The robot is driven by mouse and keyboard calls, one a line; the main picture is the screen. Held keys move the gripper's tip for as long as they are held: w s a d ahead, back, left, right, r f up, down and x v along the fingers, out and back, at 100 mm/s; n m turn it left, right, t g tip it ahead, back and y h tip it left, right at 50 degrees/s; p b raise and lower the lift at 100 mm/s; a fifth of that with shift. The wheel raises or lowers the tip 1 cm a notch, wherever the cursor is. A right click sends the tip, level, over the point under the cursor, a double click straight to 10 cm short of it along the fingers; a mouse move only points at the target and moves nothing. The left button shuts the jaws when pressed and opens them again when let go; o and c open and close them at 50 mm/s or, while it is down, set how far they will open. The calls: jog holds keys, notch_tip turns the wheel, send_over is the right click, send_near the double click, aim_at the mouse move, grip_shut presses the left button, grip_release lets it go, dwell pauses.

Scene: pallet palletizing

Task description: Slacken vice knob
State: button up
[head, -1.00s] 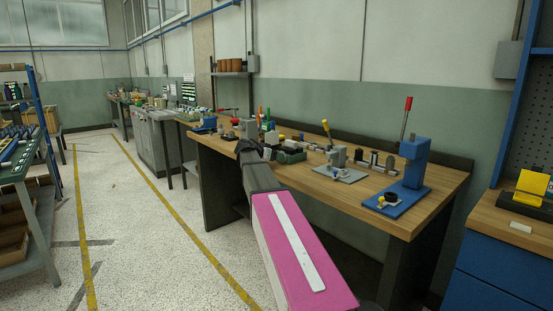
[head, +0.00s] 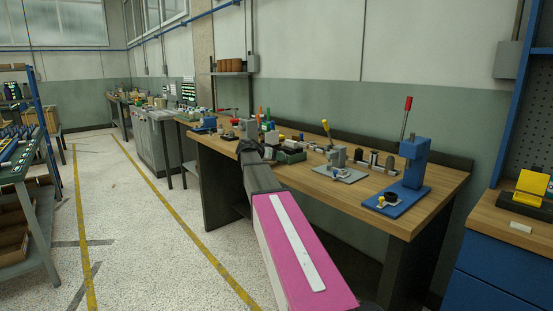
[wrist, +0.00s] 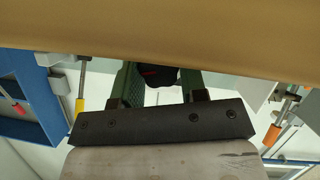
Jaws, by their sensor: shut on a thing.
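In the wrist view the scene hangs upside down. My gripper (wrist: 162,82) shows there as a dark bar with screws and two short fingers. Between the fingers is a dark round knob (wrist: 157,76) with a little red on it, and the gripper is shut on it.
A grey clamp fixture (head: 337,158) with a yellow handle stands right of the vice. A blue press (head: 413,163) with a red-tipped lever stands farther right. In the wrist view, a yellow handle (wrist: 80,108) and an orange handle (wrist: 271,136) flank the gripper.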

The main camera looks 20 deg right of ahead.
jog(key=o, duration=0.9)
jog(key=v, duration=1)
jog(key=shift+a+r, duration=0.1)
jog(key=shift+a, duration=0.3)
